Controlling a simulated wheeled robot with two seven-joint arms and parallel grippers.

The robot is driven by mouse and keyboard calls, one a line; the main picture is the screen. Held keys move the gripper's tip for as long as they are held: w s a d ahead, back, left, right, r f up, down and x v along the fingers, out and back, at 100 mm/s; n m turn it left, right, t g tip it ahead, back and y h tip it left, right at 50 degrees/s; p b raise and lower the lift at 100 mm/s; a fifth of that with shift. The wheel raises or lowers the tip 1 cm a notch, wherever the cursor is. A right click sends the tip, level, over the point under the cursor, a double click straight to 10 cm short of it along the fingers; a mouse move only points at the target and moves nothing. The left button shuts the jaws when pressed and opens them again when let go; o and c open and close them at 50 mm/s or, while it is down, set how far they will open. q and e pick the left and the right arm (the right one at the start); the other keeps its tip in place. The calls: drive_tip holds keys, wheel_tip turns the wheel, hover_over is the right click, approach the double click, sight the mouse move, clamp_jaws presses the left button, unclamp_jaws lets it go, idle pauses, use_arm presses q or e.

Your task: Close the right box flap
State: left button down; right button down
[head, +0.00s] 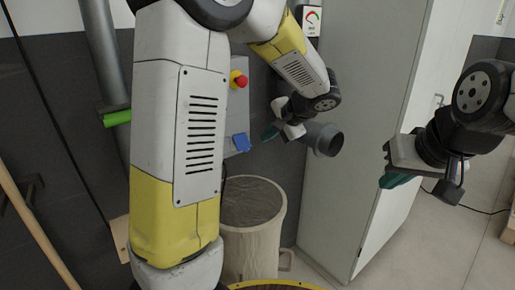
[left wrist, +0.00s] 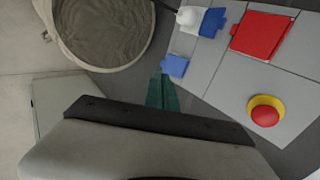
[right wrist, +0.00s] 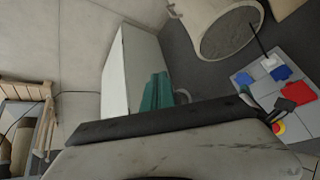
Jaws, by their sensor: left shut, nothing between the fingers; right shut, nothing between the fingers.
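A grey wall box (head: 235,112) is partly hidden behind my left arm in the head view. It carries a red button on yellow (head: 238,79) and a blue flap (head: 241,142) at its lower edge. In the left wrist view the box face (left wrist: 222,65) shows a red flap (left wrist: 262,33), a blue flap (left wrist: 212,22) and a small blue flap (left wrist: 175,66) sticking out at the edge. My left gripper (head: 270,132) is shut and empty, right of the box; its teal fingertips (left wrist: 162,92) appear near the small blue flap. My right gripper (head: 395,180) is shut and empty, far right.
A round bin (head: 252,230) stands on the floor below the box. A vertical pipe (head: 104,50) with a green handle (head: 117,118) is at left. Floor at the lower right is mostly clear.

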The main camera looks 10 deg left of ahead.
sight(243, 143)
use_arm(q)
drive_tip(key=w+x, duration=0.1)
drive_tip(key=x, duration=1.3)
drive_tip(key=shift+w+r+y, duration=0.2)
drive_tip(key=shift+w+y, duration=0.05)
drive_tip(key=shift+y, duration=0.05)
use_arm(e)
drive_tip(key=s, duration=0.2)
drive_tip(key=shift+s+r+m, duration=0.25)
drive_tip(key=shift+s+m, duration=0.05)
drive_tip(key=shift+s, duration=0.05)
use_arm(q)
drive_tip(key=shift+d+f, duration=0.1)
drive_tip(key=shift+f, duration=0.05)
use_arm(e)
drive_tip(key=shift+a, duration=0.1)
use_arm(q)
drive_tip(key=a+f+t+y, duration=0.1)
drive_tip(key=y, duration=0.1)
drive_tip(key=w+a+f+t+y, duration=0.1)
drive_tip(key=t, duration=0.1)
drive_tip(key=w+a+f+t+y, duration=0.1)
drive_tip(key=f+y, duration=0.1)
drive_tip(key=shift+w+t+y, duration=0.15)
drive_tip(key=shift+t+y, duration=0.15)
drive_tip(key=shift+t, duration=0.1)
